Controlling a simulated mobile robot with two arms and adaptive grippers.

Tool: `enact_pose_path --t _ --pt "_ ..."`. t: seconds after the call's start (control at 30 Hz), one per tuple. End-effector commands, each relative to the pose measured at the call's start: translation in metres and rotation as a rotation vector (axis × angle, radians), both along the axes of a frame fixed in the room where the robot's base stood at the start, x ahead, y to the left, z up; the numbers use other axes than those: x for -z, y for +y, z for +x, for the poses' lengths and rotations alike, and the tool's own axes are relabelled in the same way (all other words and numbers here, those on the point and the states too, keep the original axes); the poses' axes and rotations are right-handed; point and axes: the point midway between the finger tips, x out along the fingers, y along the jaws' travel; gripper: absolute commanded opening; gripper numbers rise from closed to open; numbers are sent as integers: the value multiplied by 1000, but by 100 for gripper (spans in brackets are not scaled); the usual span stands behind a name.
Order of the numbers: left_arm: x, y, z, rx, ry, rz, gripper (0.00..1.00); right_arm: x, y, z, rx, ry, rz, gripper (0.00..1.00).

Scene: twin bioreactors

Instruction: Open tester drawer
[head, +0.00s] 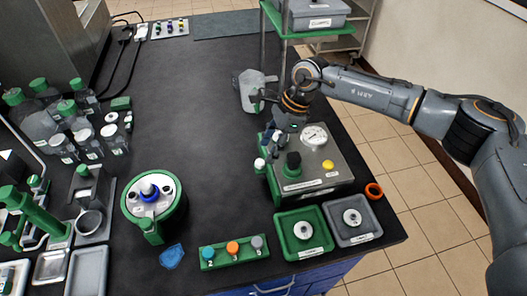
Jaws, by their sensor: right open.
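The tester (330,158) appears to be the grey metal box on the right part of the black bench. My right gripper (271,146) is open, pointing down at the tester's far-left edge. I cannot tell whether it touches the tester. My left gripper is not in view.
Green (285,250) and grey (370,234) trays stand before the tester, with an orange ring (374,191) beside it. A green rack of coloured caps (210,256) and a round green-and-white vessel (128,205) stand left. The bench's middle (190,110) is clear.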

Motion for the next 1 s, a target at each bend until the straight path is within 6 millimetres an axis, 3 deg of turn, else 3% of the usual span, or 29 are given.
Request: enact_pose_path --t 0.27,0.63,0.87,1.0 --pt "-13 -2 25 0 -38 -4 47 33 14 -3 1 1 1 46" --pt "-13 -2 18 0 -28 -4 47 40 16 -3 0 -1 0 46" --pt "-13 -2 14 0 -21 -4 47 39 16 -3 1 -1 0 1" --pt "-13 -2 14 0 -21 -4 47 39 16 -3 1 -1 0 0"
